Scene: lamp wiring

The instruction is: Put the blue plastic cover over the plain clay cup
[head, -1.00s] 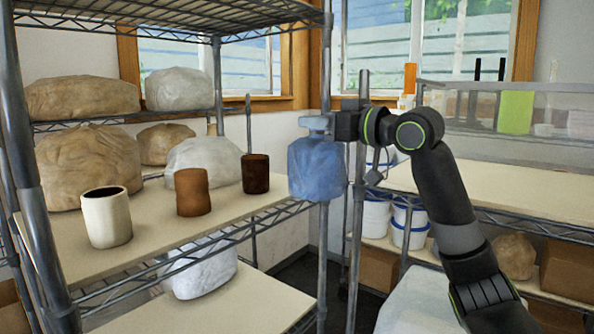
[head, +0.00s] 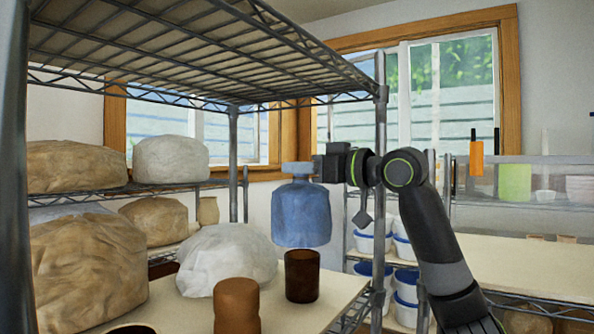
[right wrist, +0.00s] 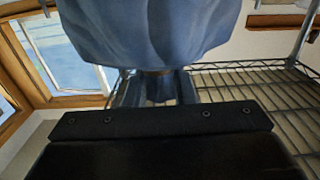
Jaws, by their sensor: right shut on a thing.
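The blue plastic cover (head: 301,215) hangs upright from my right gripper (head: 314,167), which is shut on its narrow top. The cover fills the top of the right wrist view (right wrist: 150,30). A plain reddish-brown clay cup (head: 237,308) stands left of and nearer than the dark cup. Only the dark top of the pale cup (head: 133,329) shows at the bottom edge. My left gripper is not in view.
A white wrapped lump (head: 225,258) sits behind the cups, and a large tan wrapped lump (head: 85,270) stands at the left. The wire shelf above (head: 190,45) and a metal post (head: 380,190) bound the space. The pale shelf board (head: 340,295) has bare room at its right.

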